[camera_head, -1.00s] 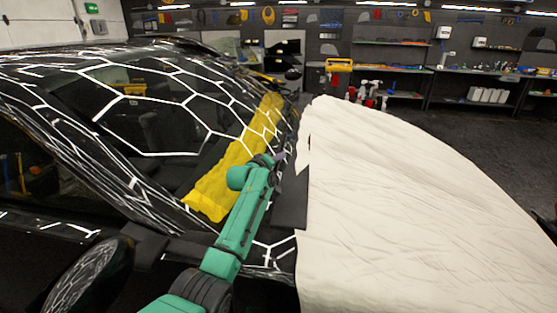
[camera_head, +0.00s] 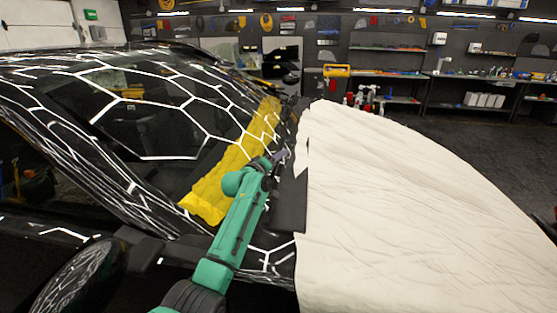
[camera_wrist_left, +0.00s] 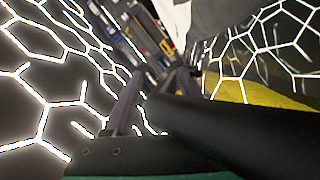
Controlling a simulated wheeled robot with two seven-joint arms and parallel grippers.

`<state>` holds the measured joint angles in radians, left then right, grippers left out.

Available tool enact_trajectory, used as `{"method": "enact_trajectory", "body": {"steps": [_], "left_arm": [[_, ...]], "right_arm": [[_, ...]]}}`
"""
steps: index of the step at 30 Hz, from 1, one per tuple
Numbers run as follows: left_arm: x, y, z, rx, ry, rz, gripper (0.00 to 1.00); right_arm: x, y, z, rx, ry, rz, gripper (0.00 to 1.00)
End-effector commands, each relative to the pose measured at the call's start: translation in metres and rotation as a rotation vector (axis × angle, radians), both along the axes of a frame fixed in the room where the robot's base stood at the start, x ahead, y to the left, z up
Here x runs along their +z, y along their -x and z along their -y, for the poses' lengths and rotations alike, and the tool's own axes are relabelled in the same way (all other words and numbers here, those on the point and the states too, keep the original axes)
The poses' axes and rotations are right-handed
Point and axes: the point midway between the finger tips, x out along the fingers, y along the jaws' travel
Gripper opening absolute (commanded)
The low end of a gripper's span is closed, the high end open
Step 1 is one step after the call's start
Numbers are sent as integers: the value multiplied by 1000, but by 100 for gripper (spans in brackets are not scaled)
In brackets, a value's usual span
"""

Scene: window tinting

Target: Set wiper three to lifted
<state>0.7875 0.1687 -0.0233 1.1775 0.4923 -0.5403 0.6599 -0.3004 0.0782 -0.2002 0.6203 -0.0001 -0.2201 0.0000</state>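A black car with a white hexagon pattern fills the left of the head view; its windshield (camera_head: 150,125) slopes down towards the hood. No wiper can be clearly made out in the head view. My left gripper (camera_head: 281,157) is at the base of the windshield, beside the yellow cloth, by the hood cover's edge. In the left wrist view, the left gripper's two fingers (camera_wrist_left: 155,92) stand apart. A thick dark bar (camera_wrist_left: 240,135) runs from the right edge towards the fingers; I cannot tell whether it is a wiper. My right gripper is in neither view.
A yellow cloth (camera_head: 228,175) lies along the windshield's lower edge. A large cream cover (camera_head: 410,210) drapes over the hood. A side mirror (camera_head: 80,280) is at the lower left. Shelves (camera_head: 385,73) stand along the back wall, with clear floor (camera_head: 500,138) before them.

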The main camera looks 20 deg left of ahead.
Motion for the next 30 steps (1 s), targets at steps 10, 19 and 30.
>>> {"method": "enact_trajectory", "body": {"steps": [10, 19, 30], "left_arm": [[7, 0, 0, 1, 0, 13, 50], [7, 20, -2, -1, -1, 13, 50], [9, 77, -11, 1, 0, 6, 50]], "right_arm": [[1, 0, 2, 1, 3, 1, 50], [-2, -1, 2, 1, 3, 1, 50], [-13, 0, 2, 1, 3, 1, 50]]}}
